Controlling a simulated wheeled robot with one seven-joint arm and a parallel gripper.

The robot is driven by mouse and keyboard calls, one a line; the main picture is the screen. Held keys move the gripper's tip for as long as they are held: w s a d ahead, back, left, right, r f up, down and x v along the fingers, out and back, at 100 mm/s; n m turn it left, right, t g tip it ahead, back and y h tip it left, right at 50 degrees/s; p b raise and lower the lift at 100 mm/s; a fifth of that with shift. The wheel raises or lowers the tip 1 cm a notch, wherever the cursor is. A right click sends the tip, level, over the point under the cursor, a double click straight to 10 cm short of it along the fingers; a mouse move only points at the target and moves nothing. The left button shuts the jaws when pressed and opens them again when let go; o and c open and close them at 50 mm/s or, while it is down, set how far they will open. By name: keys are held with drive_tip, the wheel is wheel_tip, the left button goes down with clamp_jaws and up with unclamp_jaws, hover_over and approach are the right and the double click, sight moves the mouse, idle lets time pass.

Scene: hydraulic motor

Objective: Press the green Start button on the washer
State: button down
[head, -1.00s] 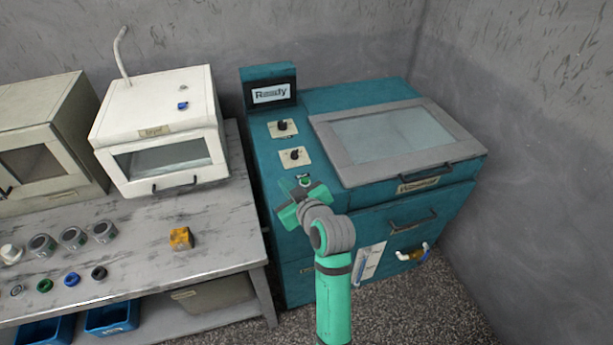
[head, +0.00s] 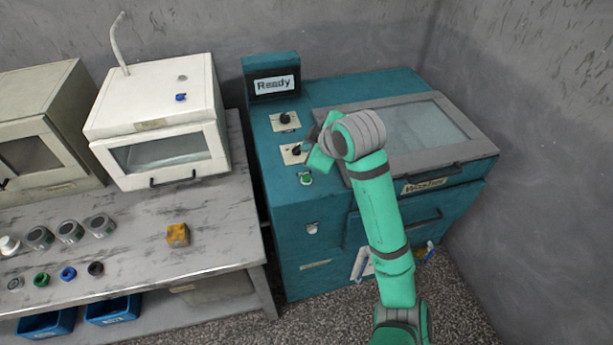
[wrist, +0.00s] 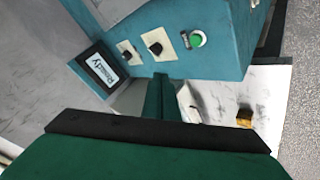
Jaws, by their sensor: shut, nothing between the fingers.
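The teal washer (head: 283,215) stands right of the workbench, its display (head: 272,86) reading "Ready". Its green Start button (head: 306,179) sits on the top panel near the front edge, below two black knobs (head: 284,119) on pale plates. The button also shows in the wrist view (wrist: 197,39), right of the knobs. My gripper (head: 313,150) is over the panel beside the lower knob, up and to the right of the button, apart from it. In the wrist view my shut, empty fingers (wrist: 160,98) point toward the panel, below the knobs.
The washer's grey-framed lid (head: 478,148) is closed, partly behind my arm. The workbench (head: 130,225) at left holds a white dryer-like box (head: 150,110), a yellow block (head: 178,234) and several small parts. Grey walls stand behind and right.

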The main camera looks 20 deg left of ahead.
drive_tip(key=shift+f, duration=0.15)
hover_over(309, 180)
wheel_tip(309, 180, down, 8)
drive_tip(key=shift+s+r, duration=0.1)
drive_tip(key=shift+f, duration=0.35)
idle(1.1)
drive_tip(key=shift+s+a, duration=0.1)
drive_tip(key=shift+f, duration=0.1)
idle(0.8)
drive_tip(key=shift+f, duration=0.3)
